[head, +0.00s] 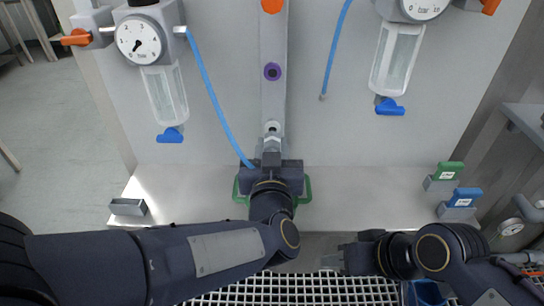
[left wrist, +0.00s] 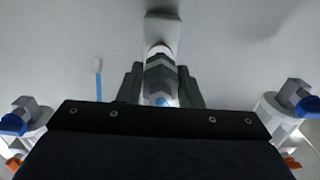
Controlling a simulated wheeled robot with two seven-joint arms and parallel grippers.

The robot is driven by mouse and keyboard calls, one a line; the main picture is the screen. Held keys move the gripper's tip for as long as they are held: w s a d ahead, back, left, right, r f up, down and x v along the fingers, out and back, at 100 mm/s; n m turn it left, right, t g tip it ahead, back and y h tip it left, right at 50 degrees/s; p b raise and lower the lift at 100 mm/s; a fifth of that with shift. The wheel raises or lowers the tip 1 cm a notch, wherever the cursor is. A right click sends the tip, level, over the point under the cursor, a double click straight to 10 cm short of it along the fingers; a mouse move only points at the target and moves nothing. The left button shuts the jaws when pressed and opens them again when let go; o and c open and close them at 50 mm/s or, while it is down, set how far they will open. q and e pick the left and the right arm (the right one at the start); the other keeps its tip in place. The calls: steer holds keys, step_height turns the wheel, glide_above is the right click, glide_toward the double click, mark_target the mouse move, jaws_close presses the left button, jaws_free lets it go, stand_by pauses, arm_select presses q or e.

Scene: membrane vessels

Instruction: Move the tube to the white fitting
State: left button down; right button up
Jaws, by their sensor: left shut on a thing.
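A blue tube (head: 211,88) runs from the left gauge unit down to my left gripper (head: 271,158). My left gripper is shut on the tube's end, in front of the lower end of the central upright. In the left wrist view, the gripper (left wrist: 159,88) has its fingers on both sides of a grey end piece (left wrist: 160,74), with some blue below it. The white fitting (head: 272,128) is just above the fingers; it also shows in the left wrist view (left wrist: 159,50). Whether the end piece is seated in it I cannot tell. My right gripper (head: 335,260) is low, apart from these; its opening is unclear.
A second blue tube (head: 336,45) hangs at the right with a free end. Above the white fitting is a purple port (head: 272,72). A green handle (head: 307,190) shows behind my left gripper. Green (head: 448,171) and blue (head: 464,197) clips stand on the right ledge.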

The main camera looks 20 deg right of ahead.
arm_select(q)
steer(key=shift+w+d, duration=0.2)
steer(key=shift+w, duration=0.5)
steer(key=shift+r+p, duration=0.1)
steer(key=shift+p, duration=0.2)
stand_by(1.6)
steer(key=shift+w+d, duration=0.15)
steer(key=shift+w, duration=0.35)
stand_by(0.4)
steer(key=c, duration=0.9)
jaws_free()
steer(key=p+v, duration=0.1)
steer(key=v, duration=0.6)
steer(key=shift+s, duration=0.4)
